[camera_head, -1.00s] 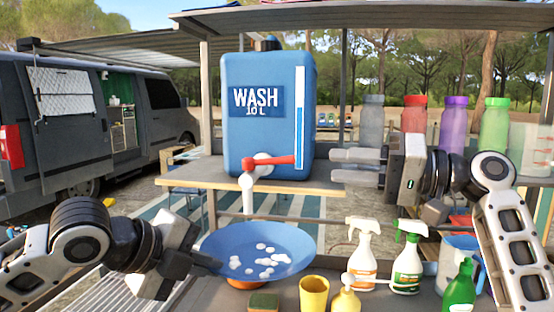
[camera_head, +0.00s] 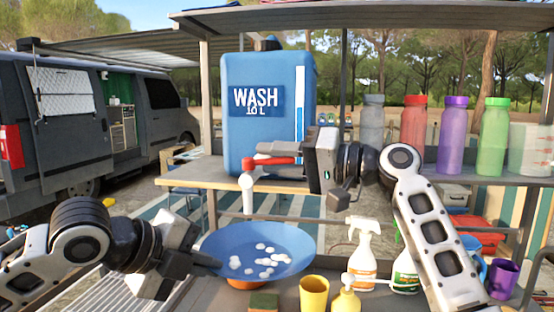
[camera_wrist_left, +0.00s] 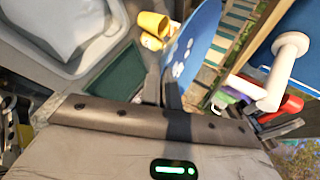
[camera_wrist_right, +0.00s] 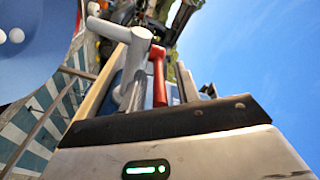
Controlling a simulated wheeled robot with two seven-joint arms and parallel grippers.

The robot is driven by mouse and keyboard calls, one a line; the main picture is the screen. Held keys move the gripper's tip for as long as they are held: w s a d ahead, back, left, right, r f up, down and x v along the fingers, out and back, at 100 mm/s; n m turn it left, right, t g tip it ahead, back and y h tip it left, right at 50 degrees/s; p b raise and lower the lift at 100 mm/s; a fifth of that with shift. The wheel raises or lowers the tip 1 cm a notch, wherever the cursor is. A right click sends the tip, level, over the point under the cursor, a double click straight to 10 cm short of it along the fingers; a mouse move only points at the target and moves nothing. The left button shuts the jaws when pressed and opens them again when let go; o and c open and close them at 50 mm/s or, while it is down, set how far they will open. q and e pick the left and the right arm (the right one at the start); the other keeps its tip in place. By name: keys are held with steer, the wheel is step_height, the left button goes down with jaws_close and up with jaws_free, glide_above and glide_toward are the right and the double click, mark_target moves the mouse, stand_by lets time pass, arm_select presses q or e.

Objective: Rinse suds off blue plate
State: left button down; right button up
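The blue plate (camera_head: 285,237), dotted with white suds, is below the white spout (camera_head: 248,195) of the blue wash tank (camera_head: 270,120). My left gripper (camera_head: 207,262) is shut on the plate's left rim; the plate also shows in the left wrist view (camera_wrist_left: 200,40). The red tap lever (camera_head: 285,161) points right from the tank's tap. My right gripper (camera_head: 268,153) is open at the lever, its fingers to either side of it. In the right wrist view the red lever (camera_wrist_right: 158,75) lies between the fingers; contact cannot be told. No water shows at the spout.
A yellow cup (camera_head: 314,293), a yellow pump bottle (camera_head: 345,302), a sponge (camera_head: 264,303) and a white spray bottle (camera_head: 363,255) stand at the counter's front. Coloured bottles (camera_head: 452,135) line the shelf at right. A purple cup (camera_head: 503,279) is at lower right.

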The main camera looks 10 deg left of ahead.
jaws_close()
steer(key=shift+s+m+t+h, duration=0.3)
steer(key=shift+m+t, duration=0.25)
steer(key=shift+t, duration=0.2)
steer(key=shift+s+m+t+h, duration=0.15)
steer(key=shift+m+t+h, duration=0.15)
steer(key=shift+m+t, duration=0.4)
steer(key=shift+s+m+t+h, duration=0.3)
steer(key=shift+m+t, duration=0.15)
steer(key=shift+t, duration=0.4)
steer(key=shift+w, duration=0.1)
jaws_free()
